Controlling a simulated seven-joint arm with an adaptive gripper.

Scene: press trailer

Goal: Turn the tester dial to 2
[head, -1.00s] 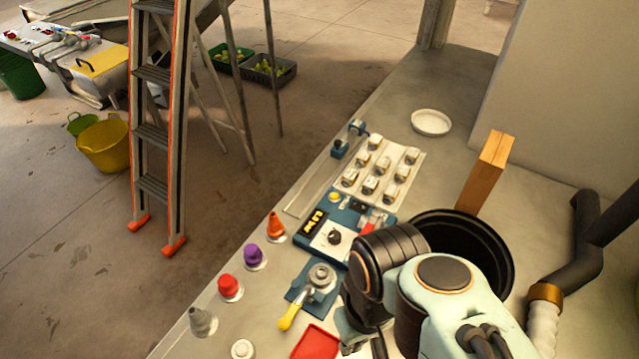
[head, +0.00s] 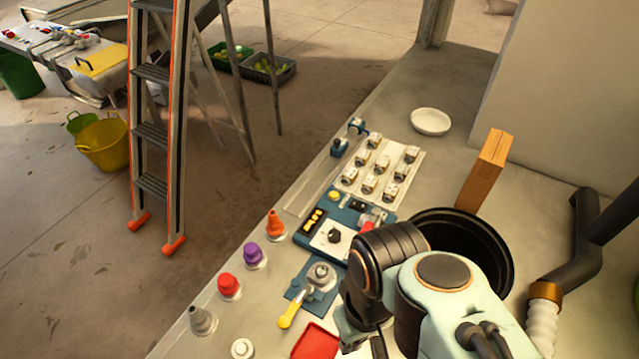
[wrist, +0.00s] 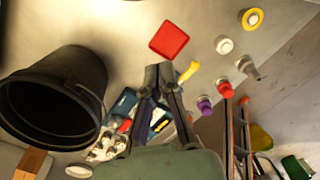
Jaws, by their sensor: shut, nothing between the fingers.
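The tester (head: 303,239) is a blue unit on the bench in the head view. Its white plate carries a dark round dial (head: 335,236), with a black display (head: 314,220) showing yellow characters beside it. The characters and the dial's setting are too small to read. In the wrist view my gripper (wrist: 158,68) is shut and empty, its fingers together. It is apart from the dial, and its fingers hide part of the blue equipment behind them. In the head view my arm covers most of the gripper, to the lower right of the tester.
A blue fixture with a yellow-handled lever (head: 290,314) and a red tray (head: 315,343) lie nearer than the tester. Coloured cones, including a purple one (head: 252,254), line the bench's left side. A black bucket (head: 485,228) stands right; a white rack (head: 352,188) lies behind.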

